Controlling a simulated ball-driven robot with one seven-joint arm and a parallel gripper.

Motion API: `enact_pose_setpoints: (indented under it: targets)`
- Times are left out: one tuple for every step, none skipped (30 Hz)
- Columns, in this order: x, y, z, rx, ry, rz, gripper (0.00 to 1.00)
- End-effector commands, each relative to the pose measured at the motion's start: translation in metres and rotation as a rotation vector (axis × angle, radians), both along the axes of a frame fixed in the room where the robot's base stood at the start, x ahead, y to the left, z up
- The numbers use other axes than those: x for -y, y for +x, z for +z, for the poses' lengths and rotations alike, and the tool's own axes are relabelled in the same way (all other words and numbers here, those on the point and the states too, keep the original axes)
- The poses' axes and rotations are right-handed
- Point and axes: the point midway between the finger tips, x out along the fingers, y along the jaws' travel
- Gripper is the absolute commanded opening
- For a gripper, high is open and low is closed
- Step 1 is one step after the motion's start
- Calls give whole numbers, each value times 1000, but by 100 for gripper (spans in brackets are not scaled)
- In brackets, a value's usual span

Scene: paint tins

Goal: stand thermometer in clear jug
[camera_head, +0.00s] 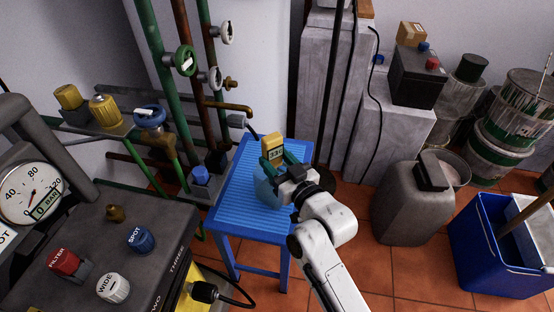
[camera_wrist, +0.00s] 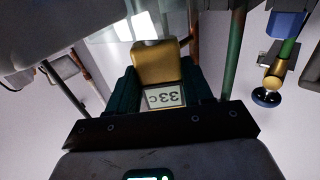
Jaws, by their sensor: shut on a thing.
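The thermometer (camera_head: 272,142) is a yellow block with a pale display, held upright in my gripper (camera_head: 277,160). In the wrist view the thermometer (camera_wrist: 162,62) sits between the two teal fingers of my gripper (camera_wrist: 161,85), and its display reads 33C upside down. My gripper is shut on it. The clear jug (camera_head: 263,189) shows as a faint see-through round shape on the blue slatted stool (camera_head: 240,190), just below my gripper and partly hidden by it. The thermometer appears above the jug; I cannot tell whether its lower end is inside.
Green and brown pipes with valves (camera_head: 185,61) rise behind the stool's left. A grey control panel (camera_head: 150,225) stands at the left. A grey canister (camera_head: 408,205) and a blue bucket (camera_head: 500,250) stand at the right. The stool's front left is clear.

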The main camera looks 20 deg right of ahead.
Motion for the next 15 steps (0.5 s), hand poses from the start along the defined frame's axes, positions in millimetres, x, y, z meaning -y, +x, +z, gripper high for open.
enact_pose_setpoints:
  targets:
    - [0,0,-4,1,0,0,18]
    - [0,0,-4,1,0,0,18]
    - [0,0,-5,1,0,0,18]
    - [0,0,-5,1,0,0,18]
    - [0,0,-5,1,0,0,18]
    - [0,0,-5,1,0,0,18]
    - [0,0,-5,1,0,0,18]
    - [0,0,-5,1,0,0,18]
    - [0,0,-5,1,0,0,18]
    - [0,0,-5,1,0,0,18]
    - [0,0,-5,1,0,0,18]
    - [0,0,-5,1,0,0,18]
    - [0,0,-5,1,0,0,53]
    - [0,0,-5,1,0,0,56]
    - [0,0,-5,1,0,0,60]
